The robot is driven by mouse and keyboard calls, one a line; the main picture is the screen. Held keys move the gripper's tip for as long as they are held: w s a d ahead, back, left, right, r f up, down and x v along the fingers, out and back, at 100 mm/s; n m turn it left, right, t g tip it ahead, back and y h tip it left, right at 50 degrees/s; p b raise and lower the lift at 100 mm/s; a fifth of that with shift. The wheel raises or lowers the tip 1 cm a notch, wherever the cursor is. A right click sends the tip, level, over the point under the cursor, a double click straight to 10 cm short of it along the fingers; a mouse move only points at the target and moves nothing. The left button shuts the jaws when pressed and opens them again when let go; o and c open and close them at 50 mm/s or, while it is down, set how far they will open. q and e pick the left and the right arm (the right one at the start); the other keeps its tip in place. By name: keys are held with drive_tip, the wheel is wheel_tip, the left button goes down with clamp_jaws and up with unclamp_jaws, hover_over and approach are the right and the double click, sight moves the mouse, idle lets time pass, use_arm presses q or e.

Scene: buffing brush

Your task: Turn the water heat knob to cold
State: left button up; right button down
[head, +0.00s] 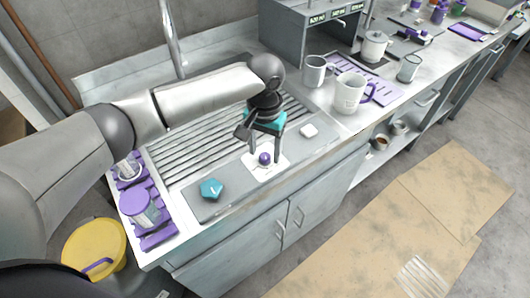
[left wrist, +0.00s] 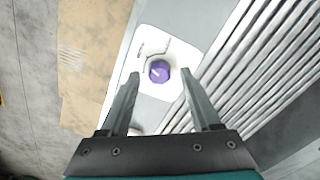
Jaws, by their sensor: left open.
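The water heat knob is a small purple knob (head: 264,158) on a white plate (head: 279,163) set in the grey counter front of the sink. In the left wrist view the knob (left wrist: 159,71) has a pale mark on its face, and its white plate (left wrist: 190,52) carries a thin arc and small lettering too small to read. My left gripper (head: 260,146) is open above the knob, pointing down. In the left wrist view the knob shows between the two fingertips (left wrist: 160,74), with a gap on each side; I see no contact. My right gripper is not in view.
A ribbed draining surface (head: 190,145) lies behind the knob. A teal pentagonal object (head: 211,189) and a small white block (head: 309,130) lie either side. Mugs (head: 350,93) stand right; a purple rack with cups (head: 158,232) stands left. A yellow bucket (head: 95,245) is on the floor.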

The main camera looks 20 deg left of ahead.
use_arm(q)
drive_tip(key=shift+f, duration=0.5)
clamp_jaws()
drive_tip(key=shift+r, duration=0.1)
